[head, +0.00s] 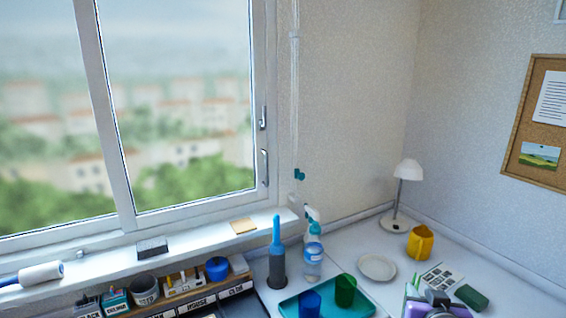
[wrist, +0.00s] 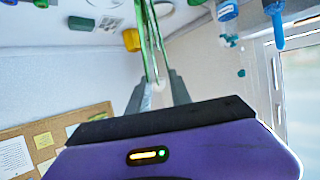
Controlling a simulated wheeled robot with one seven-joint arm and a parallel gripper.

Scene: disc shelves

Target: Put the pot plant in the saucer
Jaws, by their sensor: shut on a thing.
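The saucer, a white round dish (head: 377,267), lies empty on the white desk in the head view. My gripper (head: 437,298), purple with grey fingers, is at the bottom right of the head view, to the right of and nearer than the saucer. No pot can be made out in either view.
A teal tray (head: 292,304) with blue and green cups lies left of the saucer. A yellow mug (head: 420,242), white lamp (head: 405,172), picture card (head: 440,277) and green block (head: 471,297) stand around it. A spray bottle (head: 313,250) stands further left.

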